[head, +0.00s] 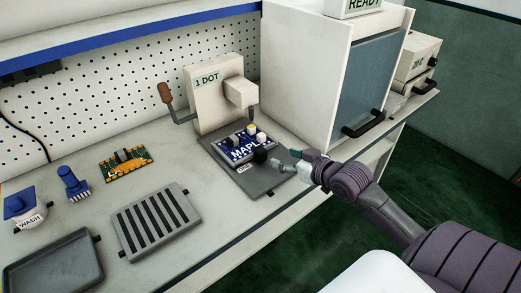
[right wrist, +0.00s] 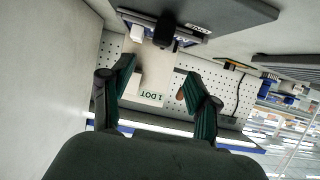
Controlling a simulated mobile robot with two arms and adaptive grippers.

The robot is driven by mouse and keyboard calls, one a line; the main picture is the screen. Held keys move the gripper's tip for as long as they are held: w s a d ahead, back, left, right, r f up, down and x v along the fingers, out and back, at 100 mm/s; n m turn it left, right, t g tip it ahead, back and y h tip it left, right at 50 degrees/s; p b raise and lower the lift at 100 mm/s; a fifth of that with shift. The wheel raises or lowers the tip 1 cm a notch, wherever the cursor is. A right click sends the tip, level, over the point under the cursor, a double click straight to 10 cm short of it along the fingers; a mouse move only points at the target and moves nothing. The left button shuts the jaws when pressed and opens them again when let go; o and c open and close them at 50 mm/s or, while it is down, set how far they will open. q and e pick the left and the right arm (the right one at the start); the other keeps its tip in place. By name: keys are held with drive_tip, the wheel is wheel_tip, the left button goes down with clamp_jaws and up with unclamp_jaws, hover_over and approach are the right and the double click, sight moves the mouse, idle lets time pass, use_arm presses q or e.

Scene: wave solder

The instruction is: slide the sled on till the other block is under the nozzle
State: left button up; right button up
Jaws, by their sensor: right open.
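The cream dispenser (head: 215,95) marked "1 DOT" has its dark nozzle (head: 251,113) pointing down over the sled. The blue sled (head: 240,150), lettered "MAPLE", sits on a dark plate (head: 238,180). A yellowish block (head: 251,129) on it lies about below the nozzle; a white block (head: 262,138) stands nearer the front. A black knob (head: 260,155) is at the sled's near side. My right gripper (head: 284,161) is open and empty, just right of the knob. The right wrist view shows its spread fingers (right wrist: 158,92) and the knob (right wrist: 165,31). My left gripper is out of view.
A brown-handled lever (head: 166,93) is at the dispenser's left. A cream cabinet (head: 300,70) closes off the right rear.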

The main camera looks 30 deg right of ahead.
sight(262, 150)
drive_tip(key=x, duration=1.3)
drive_tip(key=shift+f, duration=0.15)
clamp_jaws()
